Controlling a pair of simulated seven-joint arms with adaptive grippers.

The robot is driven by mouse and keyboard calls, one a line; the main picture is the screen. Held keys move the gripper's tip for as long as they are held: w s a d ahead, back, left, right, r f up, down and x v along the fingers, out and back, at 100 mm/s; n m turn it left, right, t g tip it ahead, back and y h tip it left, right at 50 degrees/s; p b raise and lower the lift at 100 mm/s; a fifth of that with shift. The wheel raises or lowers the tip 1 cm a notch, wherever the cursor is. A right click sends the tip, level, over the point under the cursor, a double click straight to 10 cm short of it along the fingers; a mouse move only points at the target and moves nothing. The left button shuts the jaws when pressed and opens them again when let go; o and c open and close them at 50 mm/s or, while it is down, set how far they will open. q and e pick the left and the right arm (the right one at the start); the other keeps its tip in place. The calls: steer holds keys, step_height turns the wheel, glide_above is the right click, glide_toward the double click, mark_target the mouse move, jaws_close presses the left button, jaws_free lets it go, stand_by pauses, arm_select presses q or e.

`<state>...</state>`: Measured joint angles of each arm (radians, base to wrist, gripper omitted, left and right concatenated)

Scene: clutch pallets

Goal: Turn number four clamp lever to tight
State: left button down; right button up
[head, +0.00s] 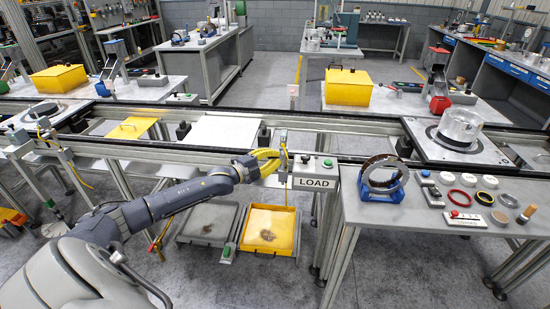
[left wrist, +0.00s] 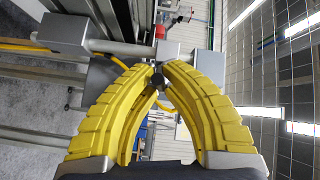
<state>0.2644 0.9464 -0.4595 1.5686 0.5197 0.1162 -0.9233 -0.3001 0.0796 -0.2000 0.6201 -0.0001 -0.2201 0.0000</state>
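The knob sits in front of a grey bar and block (left wrist: 172,52); the lever's arm is mostly hidden behind the fingers. I can read no clamp number and cannot tell whether the lever is tight. My right gripper is in neither view.
A side table (head: 415,208) holds a ring on a blue stand (head: 383,177) and several small parts. Below the gripper are a yellow tray (head: 270,251) and a grey tray (head: 184,238). A yellow cable (left wrist: 62,49) runs by the fixture.

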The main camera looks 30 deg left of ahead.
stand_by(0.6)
arm_select(q)
steer(key=n+t, duration=0.1)
steer(key=f+n+t, duration=0.1)
steer(key=n, duration=0.1)
steer(key=shift+w+d+t, duration=0.1)
steer(key=shift+d+t, duration=0.05)
steer(key=shift+t, duration=0.25)
steer(key=shift+w+d+f+n+t+y, duration=0.25)
steer(key=shift+n+t+y, duration=1)
steer(key=shift+n, duration=1.2)
steer(key=shift+w+d+f+n+t+y, duration=0.1)
steer(key=shift+d+n+t+y, duration=0.2)
steer(key=shift+n+t+y, duration=1.15)
steer(key=shift+w+d+f+n+t+y, duration=0.3)
steer(key=shift+n+y, duration=1.4)
steer(key=shift+n, duration=1.7)
steer(key=shift+s+r+n+y, duration=0.1)
steer(key=shift+s+n+y, duration=0.05)
steer(key=shift+n+y, duration=0.4)
steer(key=c, duration=1.5)
jaws_free()
steer(key=shift+d, duration=0.1)
